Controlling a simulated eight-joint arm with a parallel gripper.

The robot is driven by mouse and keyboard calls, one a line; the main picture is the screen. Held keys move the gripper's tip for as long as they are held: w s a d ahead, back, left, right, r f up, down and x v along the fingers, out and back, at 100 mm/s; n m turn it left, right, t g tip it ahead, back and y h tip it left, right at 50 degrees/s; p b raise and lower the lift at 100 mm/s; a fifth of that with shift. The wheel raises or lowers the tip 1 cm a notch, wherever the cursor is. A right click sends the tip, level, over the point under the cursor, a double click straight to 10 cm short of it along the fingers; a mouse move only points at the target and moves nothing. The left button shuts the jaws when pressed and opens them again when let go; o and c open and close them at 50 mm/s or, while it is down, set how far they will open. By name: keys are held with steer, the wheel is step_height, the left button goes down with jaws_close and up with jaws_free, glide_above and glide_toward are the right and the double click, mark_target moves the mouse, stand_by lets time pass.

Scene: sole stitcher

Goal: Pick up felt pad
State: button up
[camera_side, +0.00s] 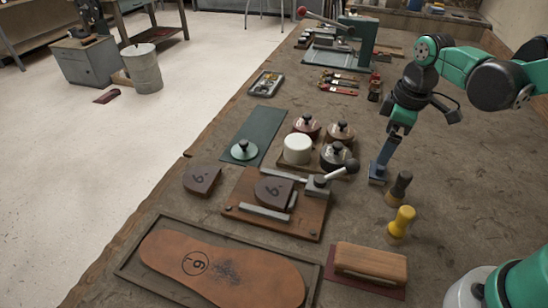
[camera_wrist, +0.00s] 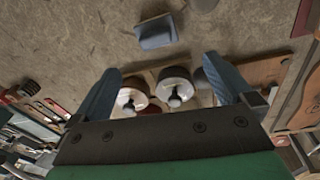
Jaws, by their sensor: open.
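A small blue-grey block (camera_wrist: 156,33), which I take to be the felt pad, lies on the bench top. In the wrist view it is just beyond my open fingertips and between their lines. In the side view the block (camera_side: 377,181) shows low beneath my gripper (camera_side: 384,160), partly covered by it. My gripper (camera_wrist: 162,62) points down with its two blue fingers spread and nothing between them. The gap between fingertips and block is hard to judge.
Knobbed pots (camera_side: 335,156) and a white cylinder (camera_side: 297,150) stand left of the block. A dark-handled tool (camera_side: 399,188), a yellow-handled tool (camera_side: 401,222) and a wooden brush (camera_side: 370,262) are nearer the camera. Bare bench lies to the right.

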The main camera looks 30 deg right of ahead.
mark_target(379, 170)
steer(key=shift+w+d+f+n+g, duration=0.15)
steer(key=shift+d+f+n+g, duration=0.2)
steer(key=shift+f, duration=0.3)
steer(key=shift+w+d+f+n+g, duration=0.1)
steer(key=shift+f+n+g, duration=0.25)
steer(key=shift+f+n, duration=0.25)
steer(key=shift+f, duration=2.75)
steer(key=c, duration=1.3)
